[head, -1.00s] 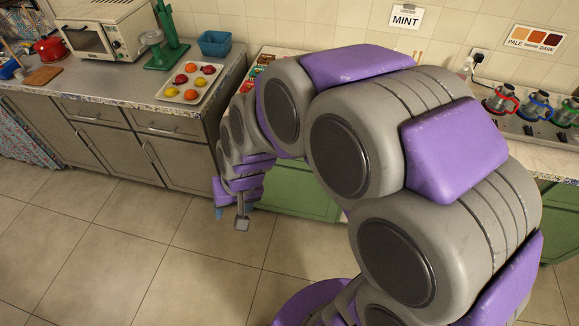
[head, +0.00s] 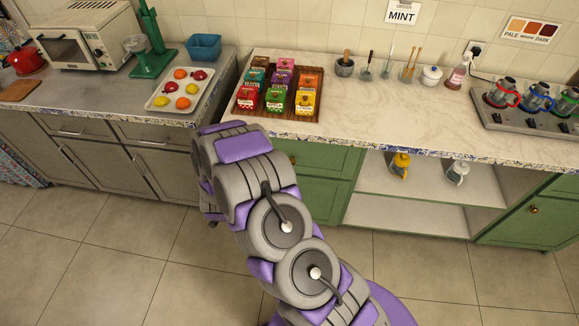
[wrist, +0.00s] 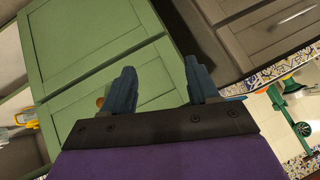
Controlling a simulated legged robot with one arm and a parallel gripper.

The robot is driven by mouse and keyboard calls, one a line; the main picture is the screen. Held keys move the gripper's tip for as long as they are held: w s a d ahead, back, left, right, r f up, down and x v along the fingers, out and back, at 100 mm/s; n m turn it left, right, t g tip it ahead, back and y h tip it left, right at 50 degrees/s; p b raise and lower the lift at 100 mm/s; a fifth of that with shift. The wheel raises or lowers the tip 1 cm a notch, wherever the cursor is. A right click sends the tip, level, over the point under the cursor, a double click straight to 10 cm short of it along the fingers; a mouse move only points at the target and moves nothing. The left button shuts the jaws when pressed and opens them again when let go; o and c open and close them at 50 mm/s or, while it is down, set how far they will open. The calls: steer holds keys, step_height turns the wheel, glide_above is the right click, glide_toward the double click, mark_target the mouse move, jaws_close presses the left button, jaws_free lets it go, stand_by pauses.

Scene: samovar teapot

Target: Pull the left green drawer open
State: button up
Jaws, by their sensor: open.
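The left green drawer (head: 325,158) is the upper green front at the left end of the counter, partly covered by my arm in the head view. It looks closed. In the wrist view the drawer front (wrist: 157,85) lies beyond my fingers, tilted in the picture. An orange-brown knob (wrist: 101,102) shows just left of the left finger, partly hidden. My gripper (wrist: 160,75) is open, its two blue fingers apart with nothing between them. Whether they touch the drawer cannot be told. In the head view my gripper is hidden behind my arm.
A lower green front (head: 318,203) sits below the drawer. Open shelves (head: 415,218) with yellow and white pots are to its right. A grey cabinet (head: 172,178) adjoins on the left. A wooden tray (head: 241,103) of colourful boxes stands on the counter above. The tiled floor (head: 450,280) is clear.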

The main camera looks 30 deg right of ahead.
steer(key=s+d+f+n+t+h+b, duration=0.1)
steer(key=s+d+f+t+h, duration=0.25)
steer(key=d, duration=0.55)
steer(key=s+d+f+t+h, duration=0.3)
steer(key=d+f+h, duration=0.1)
steer(key=d, duration=0.5)
steer(key=b+x, duration=0.1)
steer(key=x, duration=1.5)
steer(key=shift+d+f, duration=0.35)
steer(key=shift+d, duration=0.1)
jaws_close()
